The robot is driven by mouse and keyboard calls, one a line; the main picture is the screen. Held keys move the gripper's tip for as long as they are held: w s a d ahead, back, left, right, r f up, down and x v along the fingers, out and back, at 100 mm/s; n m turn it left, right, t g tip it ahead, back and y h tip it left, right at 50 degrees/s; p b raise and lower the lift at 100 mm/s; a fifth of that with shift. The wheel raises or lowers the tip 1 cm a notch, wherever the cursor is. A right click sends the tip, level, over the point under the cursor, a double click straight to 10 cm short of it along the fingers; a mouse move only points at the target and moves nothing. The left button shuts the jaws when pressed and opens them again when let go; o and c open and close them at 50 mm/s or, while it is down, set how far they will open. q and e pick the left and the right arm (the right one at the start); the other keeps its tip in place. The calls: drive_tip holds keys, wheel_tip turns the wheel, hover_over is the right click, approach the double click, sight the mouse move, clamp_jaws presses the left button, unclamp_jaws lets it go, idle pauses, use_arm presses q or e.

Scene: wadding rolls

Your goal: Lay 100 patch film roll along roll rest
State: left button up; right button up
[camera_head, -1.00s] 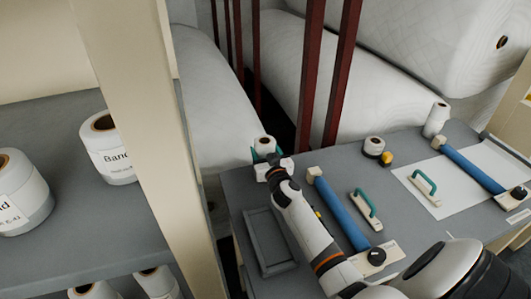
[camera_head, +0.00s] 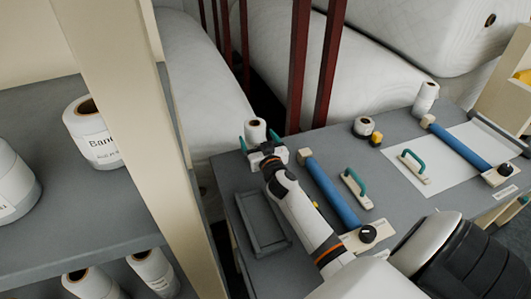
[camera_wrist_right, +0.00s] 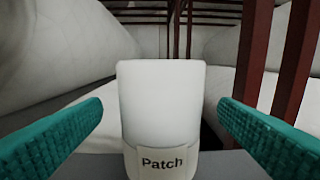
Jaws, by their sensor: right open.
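A white roll (camera_head: 256,130) stands upright at the far left end of the grey table. The right wrist view shows its label "Patch" (camera_wrist_right: 162,163); any number is not visible. My right gripper (camera_head: 259,140) has its teal fingers open, one on each side of this roll. In the wrist view a gap shows between the roll and each finger, so nothing is gripped. A grey shallow rimmed tray (camera_head: 244,219) lies on the table nearer to me, left of my right forearm; I cannot tell whether it is the roll rest. My left gripper is not in view.
Blue bars (camera_head: 330,190) with end blocks, teal-handled tools (camera_head: 356,190), a short roll (camera_head: 363,126), a yellow piece (camera_head: 376,139) and a taller roll (camera_head: 426,98) are on the table. Dark red posts (camera_head: 330,65) rise behind it. A shelf with rolls (camera_head: 92,132) is at left.

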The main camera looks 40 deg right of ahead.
drive_tip(key=b+v, duration=0.1)
drive_tip(key=v, duration=0.8)
